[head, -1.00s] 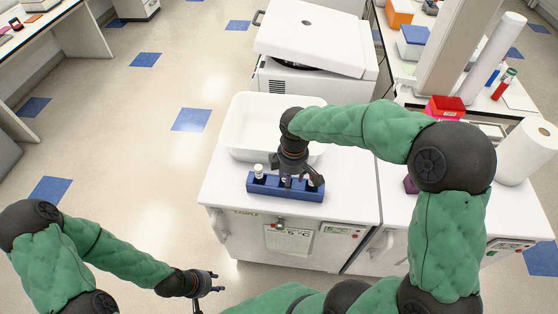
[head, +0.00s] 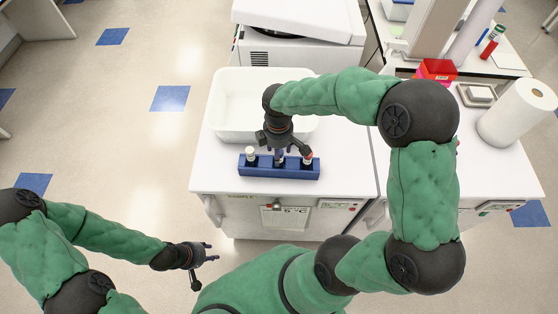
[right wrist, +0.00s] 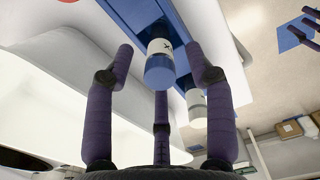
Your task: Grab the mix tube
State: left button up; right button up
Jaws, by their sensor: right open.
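A blue rack (head: 255,168) holds tubes in a row near the counter's front edge. A tube with a white top (head: 251,155) stands at its left end, and one with a reddish mark (head: 307,158) at its right end. My right gripper (head: 285,150) is open over the rack's middle and partly hides a tube there. In the right wrist view its fingers (right wrist: 165,62) are spread around a blue-capped tube (right wrist: 159,70) with a white label and dark mark, with gaps at both sides. I cannot read which tube is the mix. My left gripper (head: 206,266) is open and empty, away from the counter.
A white bin (head: 228,108) stands just behind the rack. A white machine (head: 300,55) is behind it. A red box (head: 436,72) and a paper roll (head: 518,112) stand on the right. Bare counter (head: 350,165) lies right of the rack.

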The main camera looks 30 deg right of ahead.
notch_tip(320, 180, down, 3)
jog(key=shift+s+f+b, duration=0.1)
jog(key=shift+f+b, duration=0.05)
jog(key=shift+b, duration=0.15)
grip_shut()
